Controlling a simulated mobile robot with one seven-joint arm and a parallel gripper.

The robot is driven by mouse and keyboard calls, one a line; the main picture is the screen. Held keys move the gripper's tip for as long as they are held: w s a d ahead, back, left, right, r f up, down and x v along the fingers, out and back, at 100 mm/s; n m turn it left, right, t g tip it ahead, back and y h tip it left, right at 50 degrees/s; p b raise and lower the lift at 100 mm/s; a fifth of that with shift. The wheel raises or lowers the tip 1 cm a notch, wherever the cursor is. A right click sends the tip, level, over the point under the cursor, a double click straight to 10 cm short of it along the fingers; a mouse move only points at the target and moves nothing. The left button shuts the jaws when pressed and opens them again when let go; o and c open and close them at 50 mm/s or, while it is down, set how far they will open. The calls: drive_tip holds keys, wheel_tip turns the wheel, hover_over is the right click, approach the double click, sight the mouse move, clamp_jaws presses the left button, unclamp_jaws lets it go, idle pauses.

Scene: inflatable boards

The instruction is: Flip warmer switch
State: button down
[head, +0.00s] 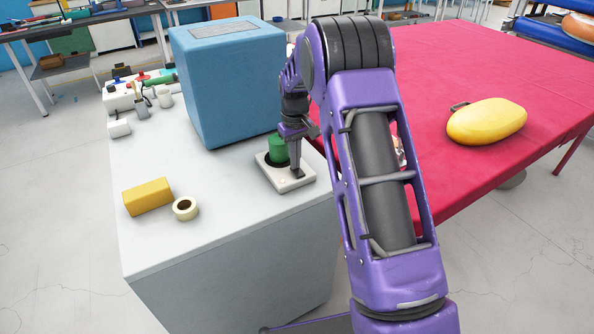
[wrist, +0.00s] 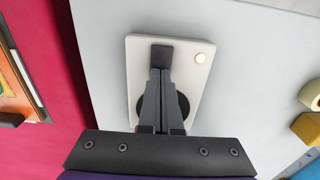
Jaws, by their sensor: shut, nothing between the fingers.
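The warmer is a white rectangular base (head: 295,183) near the front right of the grey worktop. It has a dark round plate, a black switch (wrist: 161,54) at one end and a small round cream light (wrist: 200,58) beside the switch that looks bright. My gripper (head: 297,172) is shut and empty, pointing down over the base. In the wrist view its fingertips (wrist: 160,74) are at the edge of the switch; I cannot tell whether they touch it. A green cylinder (head: 278,149) shows at the dark plate in the head view, partly behind my gripper.
A large blue box (head: 225,85) stands behind the warmer. A yellow block (head: 147,196) and a tape roll (head: 185,209) lie to the left, with clear worktop between. A red-covered table (head: 450,85) with a yellow inflatable (head: 487,121) is at the right.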

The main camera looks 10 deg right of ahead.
drive_tip(key=shift+f, duration=0.2)
drive_tip(key=shift+r, duration=0.1)
drive_tip(key=shift+r+p, duration=2.45)
drive_tip(key=shift+r, duration=1.05)
